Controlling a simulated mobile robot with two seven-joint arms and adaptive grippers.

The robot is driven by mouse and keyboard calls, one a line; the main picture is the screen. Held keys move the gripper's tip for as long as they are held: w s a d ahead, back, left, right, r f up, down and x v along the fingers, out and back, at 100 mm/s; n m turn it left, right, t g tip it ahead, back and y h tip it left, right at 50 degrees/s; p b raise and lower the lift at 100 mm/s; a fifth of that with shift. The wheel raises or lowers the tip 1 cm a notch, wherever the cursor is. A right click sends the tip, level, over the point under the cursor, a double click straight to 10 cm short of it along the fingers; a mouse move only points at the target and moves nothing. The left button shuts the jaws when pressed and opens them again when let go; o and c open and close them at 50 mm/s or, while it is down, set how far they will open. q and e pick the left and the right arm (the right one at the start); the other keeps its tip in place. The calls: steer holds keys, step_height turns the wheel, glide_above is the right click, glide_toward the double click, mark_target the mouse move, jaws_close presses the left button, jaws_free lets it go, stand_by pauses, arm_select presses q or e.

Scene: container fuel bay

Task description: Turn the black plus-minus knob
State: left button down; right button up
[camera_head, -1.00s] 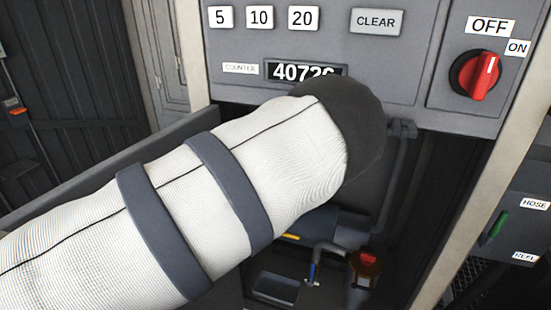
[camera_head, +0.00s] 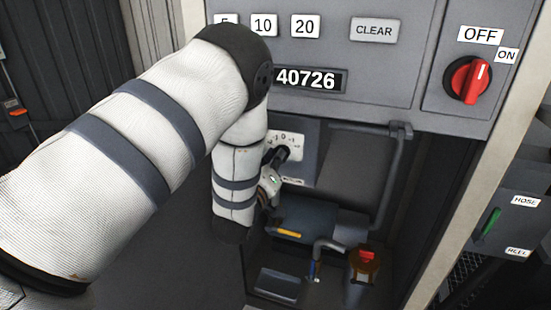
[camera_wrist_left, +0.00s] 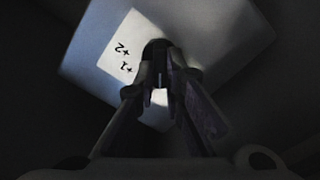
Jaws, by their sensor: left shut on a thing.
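The black plus-minus knob (camera_wrist_left: 155,47) sits on a white scale plate (camera_wrist_left: 118,52) marked +1 and +2 in the left wrist view. In the head view the plate (camera_head: 291,137) is on a grey box below the counter panel. My left gripper (camera_wrist_left: 160,80) is shut on the knob, its two fingers converging on it from below in the wrist view. In the head view this gripper (camera_head: 277,161) shows small and dark against the plate, beside my forearm, and partly hides the knob and scale. My right gripper is not in view.
Above is the panel with a counter display (camera_head: 308,79) reading 40726, a CLEAR button (camera_head: 374,30) and a red OFF/ON switch (camera_head: 468,80). A grey pipe (camera_head: 395,165) runs right of the box.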

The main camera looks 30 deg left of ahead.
arm_select(q)
steer(key=shift+f+n, duration=0.15)
steer(key=shift+n, duration=1.75)
steer(key=c, duration=1.7)
jaws_free()
steer(key=shift+s, duration=0.1)
steer(key=v, duration=0.7)
steer(key=shift+s, duration=0.2)
